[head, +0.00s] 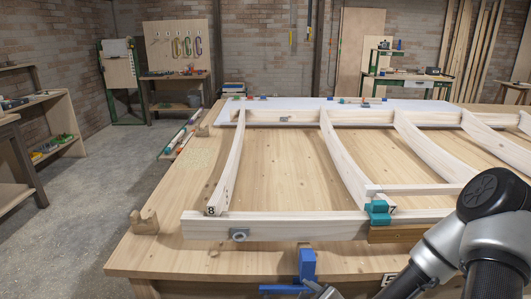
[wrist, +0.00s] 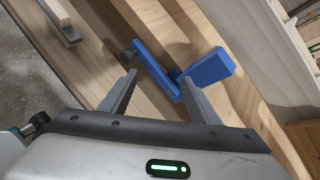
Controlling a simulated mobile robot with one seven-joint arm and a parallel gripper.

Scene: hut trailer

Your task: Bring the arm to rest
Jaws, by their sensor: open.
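My arm (head: 450,245) shows at the lower right of the head view, in front of the workbench. My gripper (wrist: 158,90) is open in the wrist view, its two fingers apart with nothing held between them. A blue clamp (wrist: 155,72) lies beyond the fingertips in the wrist view. The blue clamp also shows at the bench's front edge in the head view (head: 307,264). The fingertips look close to it, but I cannot tell whether they touch. In the head view the gripper itself is mostly hidden at the bottom edge.
A wooden frame with curved ribs (head: 345,160) lies on the large workbench (head: 165,235). A teal clamp (head: 378,212) grips its front beam. A small wooden block (head: 146,222) is at the bench's left corner. The concrete floor (head: 75,220) at left is clear.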

